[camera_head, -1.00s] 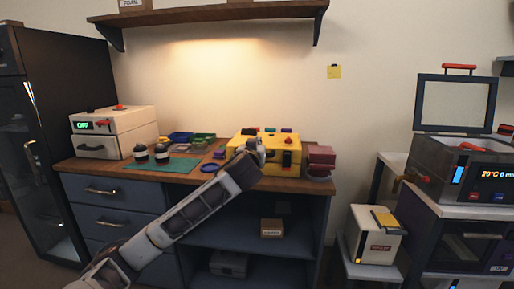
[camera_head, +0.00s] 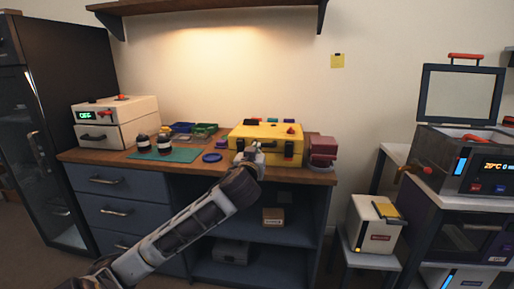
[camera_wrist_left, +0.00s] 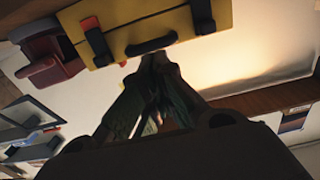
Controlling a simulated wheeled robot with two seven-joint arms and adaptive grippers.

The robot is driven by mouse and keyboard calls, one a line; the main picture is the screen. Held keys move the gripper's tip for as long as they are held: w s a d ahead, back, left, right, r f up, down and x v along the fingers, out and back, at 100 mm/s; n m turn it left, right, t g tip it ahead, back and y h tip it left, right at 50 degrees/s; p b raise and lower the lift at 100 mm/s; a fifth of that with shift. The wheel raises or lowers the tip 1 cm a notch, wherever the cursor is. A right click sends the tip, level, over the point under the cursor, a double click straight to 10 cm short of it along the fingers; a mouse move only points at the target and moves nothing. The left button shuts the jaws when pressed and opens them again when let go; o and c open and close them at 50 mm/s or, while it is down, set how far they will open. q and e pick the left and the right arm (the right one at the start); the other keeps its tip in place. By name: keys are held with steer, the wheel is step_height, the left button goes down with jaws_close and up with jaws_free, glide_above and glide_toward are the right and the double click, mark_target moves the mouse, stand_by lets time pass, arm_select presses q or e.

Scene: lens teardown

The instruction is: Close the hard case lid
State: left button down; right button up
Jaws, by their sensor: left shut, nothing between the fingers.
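The yellow hard case (camera_head: 270,144) stands on the wooden workbench, towards its right end. Its top looks flat and level, and its lid looks down, though I cannot tell whether it is fully seated. In the left wrist view the case (camera_wrist_left: 205,18) shows a dark handle (camera_wrist_left: 151,46) and a black latch (camera_wrist_left: 97,46) with a red tip. My left gripper (camera_head: 249,153) is in front of the case, shut and empty. In the left wrist view its fingertips (camera_wrist_left: 157,60) are close to the handle; I cannot tell whether they touch. My right gripper is not in view.
A dark red box (camera_head: 322,152) stands right beside the case. To the left are a blue round lid (camera_head: 212,157), a green mat (camera_head: 168,155) with dark jars, small trays (camera_head: 193,128) and a white device (camera_head: 115,122). The wooden bench edge (camera_head: 215,171) runs below.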

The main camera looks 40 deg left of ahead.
arm_select(q)
steer(key=shift+s+d+f, duration=0.3)
steer(key=shift+s, duration=0.2)
steer(key=shift+s+d+f, duration=0.25)
steer(key=shift+s+f, duration=0.05)
steer(key=shift+s, duration=0.2)
